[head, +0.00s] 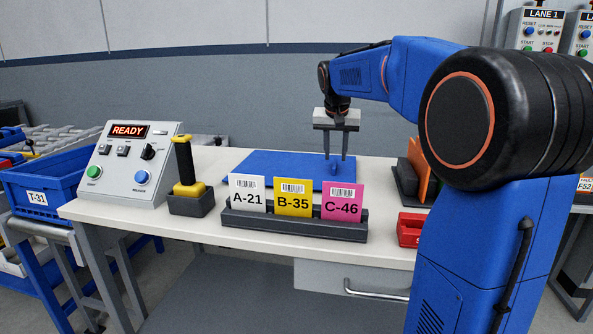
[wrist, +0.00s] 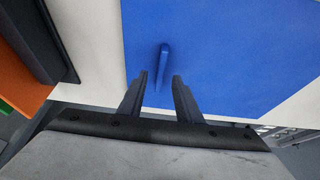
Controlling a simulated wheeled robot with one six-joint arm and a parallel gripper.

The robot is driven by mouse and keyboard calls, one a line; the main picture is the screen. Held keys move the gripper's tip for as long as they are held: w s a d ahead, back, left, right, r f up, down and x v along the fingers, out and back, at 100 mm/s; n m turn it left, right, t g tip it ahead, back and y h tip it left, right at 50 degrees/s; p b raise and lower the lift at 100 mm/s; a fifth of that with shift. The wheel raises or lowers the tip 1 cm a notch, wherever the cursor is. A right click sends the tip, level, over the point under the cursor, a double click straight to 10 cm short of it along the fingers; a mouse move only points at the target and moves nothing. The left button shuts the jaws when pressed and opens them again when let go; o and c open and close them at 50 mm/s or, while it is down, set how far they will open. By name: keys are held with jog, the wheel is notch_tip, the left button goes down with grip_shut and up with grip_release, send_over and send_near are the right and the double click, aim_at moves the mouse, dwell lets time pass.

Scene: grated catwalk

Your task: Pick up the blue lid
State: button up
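The blue lid (head: 270,167) is a flat blue panel lying on the white table, behind the card rack. In the wrist view the lid (wrist: 230,60) fills most of the upper right, with a thin upright blue handle (wrist: 164,55) standing from it. My gripper (head: 336,157) points down over the right part of the lid. In the wrist view its two dark fingers (wrist: 160,76) are apart, with the handle lined up with the gap between them. No contact shows; whether the tips reach down beside the handle I cannot tell.
A dark rack (head: 290,222) with cards A-21, B-35 and C-46 stands in front of the lid. A yellow-handled tool (head: 184,165) and a READY control box (head: 130,160) are at left. A dark holder with an orange piece (head: 417,165) and a red bin (head: 409,229) are at right.

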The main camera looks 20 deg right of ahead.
aim_at(335, 163)
jog(key=shift+x, duration=1.8)
jog(key=shift+f, duration=0.1)
grip_shut()
